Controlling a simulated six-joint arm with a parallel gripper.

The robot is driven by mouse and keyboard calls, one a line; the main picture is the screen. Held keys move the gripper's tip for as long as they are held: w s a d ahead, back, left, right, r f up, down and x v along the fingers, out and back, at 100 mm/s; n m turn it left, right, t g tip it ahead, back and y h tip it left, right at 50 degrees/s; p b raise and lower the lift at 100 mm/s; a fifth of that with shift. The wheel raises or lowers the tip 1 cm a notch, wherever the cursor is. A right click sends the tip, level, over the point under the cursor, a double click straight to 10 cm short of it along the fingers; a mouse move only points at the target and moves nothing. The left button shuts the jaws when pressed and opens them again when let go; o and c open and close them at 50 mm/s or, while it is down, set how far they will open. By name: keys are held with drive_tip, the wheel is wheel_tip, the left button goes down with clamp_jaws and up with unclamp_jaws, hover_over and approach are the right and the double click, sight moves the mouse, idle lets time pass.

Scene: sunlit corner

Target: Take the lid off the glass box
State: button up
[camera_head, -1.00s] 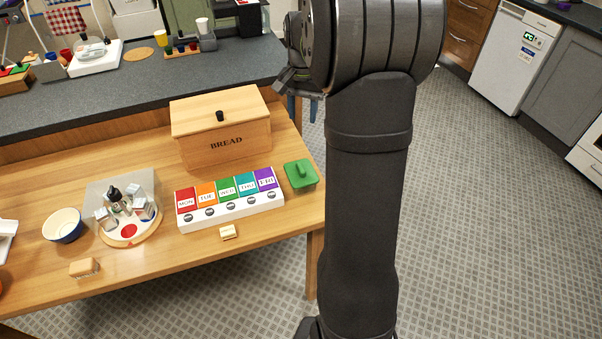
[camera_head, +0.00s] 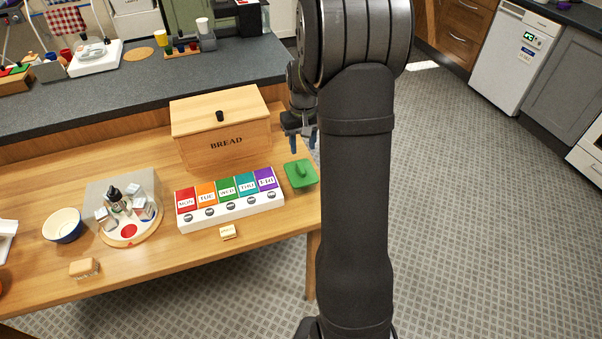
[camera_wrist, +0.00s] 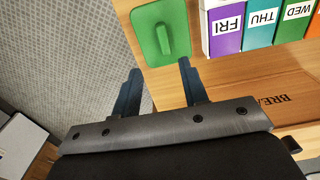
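A green square lid (camera_head: 300,174) with a raised grip bar lies near the right end of the wooden table. It also shows at the top of the wrist view (camera_wrist: 160,32). I cannot make out the glass walls of a box beneath it. My gripper (camera_head: 303,146) hangs over the table's right end, just behind the lid in the head view. In the wrist view my gripper (camera_wrist: 160,68) has its two blue fingers apart with nothing between them. The fingertips show at the lid's near edge, apart from the grip bar.
A white day-labelled box (camera_head: 230,204) stands left of the lid. A wooden bread box (camera_head: 215,150) stands behind it. The floor is clear to the right.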

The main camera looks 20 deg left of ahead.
sight(301, 167)
wheel_tip(301, 167, down, 3)
drive_tip(key=shift+r, duration=0.15)
drive_tip(key=f, duration=0.2)
drive_tip(key=s+f, duration=0.1)
drive_tip(key=f, duration=0.1)
drive_tip(key=shift+f, duration=0.6)
clamp_jaws()
